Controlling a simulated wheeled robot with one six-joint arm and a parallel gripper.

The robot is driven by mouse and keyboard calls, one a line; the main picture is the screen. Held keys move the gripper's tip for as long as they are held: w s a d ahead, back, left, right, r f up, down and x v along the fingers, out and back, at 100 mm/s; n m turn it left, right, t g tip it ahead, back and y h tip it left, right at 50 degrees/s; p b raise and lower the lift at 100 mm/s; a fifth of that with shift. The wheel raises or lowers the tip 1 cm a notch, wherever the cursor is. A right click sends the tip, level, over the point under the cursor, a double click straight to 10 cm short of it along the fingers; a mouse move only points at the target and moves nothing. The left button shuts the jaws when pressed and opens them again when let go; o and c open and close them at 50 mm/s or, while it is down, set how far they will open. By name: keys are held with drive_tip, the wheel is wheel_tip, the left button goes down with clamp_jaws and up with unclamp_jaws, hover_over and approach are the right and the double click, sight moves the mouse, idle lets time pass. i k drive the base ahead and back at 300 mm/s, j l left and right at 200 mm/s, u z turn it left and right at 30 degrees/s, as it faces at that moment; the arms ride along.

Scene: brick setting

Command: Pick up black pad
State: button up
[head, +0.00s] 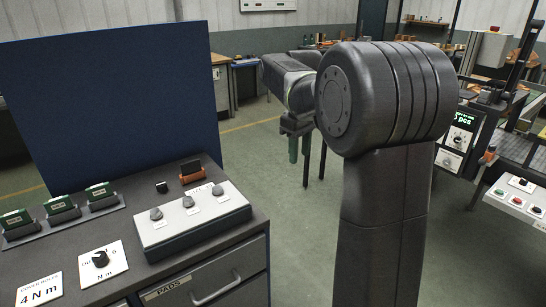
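I cannot make out a black pad for certain. A small black block (162,187) lies on the dark cabinet top, behind the grey control box, but I cannot tell whether it is a pad. A closed drawer labelled PADS (205,285) is in the cabinet's front below; its inside is hidden. My gripper (299,148) hangs over open floor, right of the cabinet and well apart from it.
The cabinet top holds a grey control box (190,220) with knobs, a dial plate (103,265), a 4 N m sign (40,290) and several green-topped pieces in a rack. A tall blue panel (115,100) stands behind. Benches stand farther back; open floor lies between.

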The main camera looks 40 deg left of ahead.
sight(193, 166)
drive_tip(key=i+l, duration=0.15)
drive_tip(key=i, duration=0.3)
drive_tip(key=i+l, duration=0.15)
drive_tip(key=i, duration=0.25)
drive_tip(key=i+j+u, duration=0.1)
drive_tip(key=u, duration=0.3)
drive_tip(key=i+u, duration=0.55)
drive_tip(key=u, duration=0.3)
drive_tip(key=i+l+u, duration=0.15)
drive_tip(key=u, duration=0.3)
drive_tip(key=i+u, duration=0.85)
drive_tip(key=k, duration=0.1)
